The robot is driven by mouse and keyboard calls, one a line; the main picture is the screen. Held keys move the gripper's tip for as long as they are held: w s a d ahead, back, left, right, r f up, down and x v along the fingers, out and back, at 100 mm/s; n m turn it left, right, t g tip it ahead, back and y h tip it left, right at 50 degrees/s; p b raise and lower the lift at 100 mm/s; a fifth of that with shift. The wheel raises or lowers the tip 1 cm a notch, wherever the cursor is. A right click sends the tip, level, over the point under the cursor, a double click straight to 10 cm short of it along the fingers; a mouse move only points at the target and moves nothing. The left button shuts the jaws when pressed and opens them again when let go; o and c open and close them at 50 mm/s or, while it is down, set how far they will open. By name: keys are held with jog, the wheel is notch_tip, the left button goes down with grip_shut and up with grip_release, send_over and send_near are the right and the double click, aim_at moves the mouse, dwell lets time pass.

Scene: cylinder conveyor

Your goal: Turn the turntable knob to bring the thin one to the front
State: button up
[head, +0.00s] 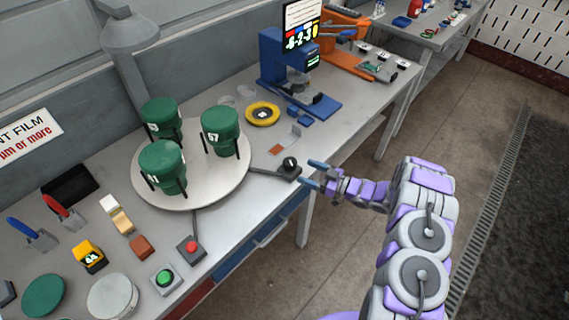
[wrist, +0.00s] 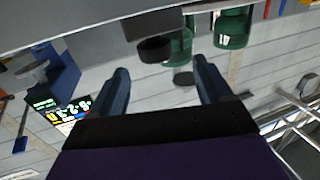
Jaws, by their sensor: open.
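The round turntable (head: 218,188) sits on the bench and carries three green cylinders: a rear one (head: 162,121), a right one (head: 221,130) and a front-left one (head: 163,167). All have white number labels, too small to read surely. They look alike in width; I cannot tell which is thin. The black knob (head: 290,164) stands on a dark base at the bench edge, joined to the turntable by a dark arm. My gripper (head: 312,174) is open and empty, just right of the knob. In the wrist view the knob (wrist: 155,50) shows ahead, between the fingers' directions.
A green button (head: 165,278) and red button (head: 191,248) stand at the front edge. A yellow ring (head: 262,113) and a blue device (head: 285,75) with a display are behind the knob. Free floor lies right of the bench.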

aim_at(289, 161)
jog(key=shift+w+a, duration=0.45)
jog(key=shift+w, duration=0.25)
jog(key=x, duration=0.5)
jog(key=b+x, duration=0.1)
jog(key=x, duration=0.2)
jog(key=shift+s+a, duration=0.25)
jog(key=shift+a, duration=0.05)
jog(key=shift+d+r, duration=0.2)
jog(key=shift+d, duration=1.2)
jog(key=shift+c, duration=1.5)
jog(key=shift+a, duration=0.3)
jog(key=shift+c, duration=0.8)
jog(key=shift+a, duration=0.6)
jog(key=shift+c, duration=1.4)
jog(key=shift+a+f, duration=0.1)
jog(key=shift+c, duration=1.1)
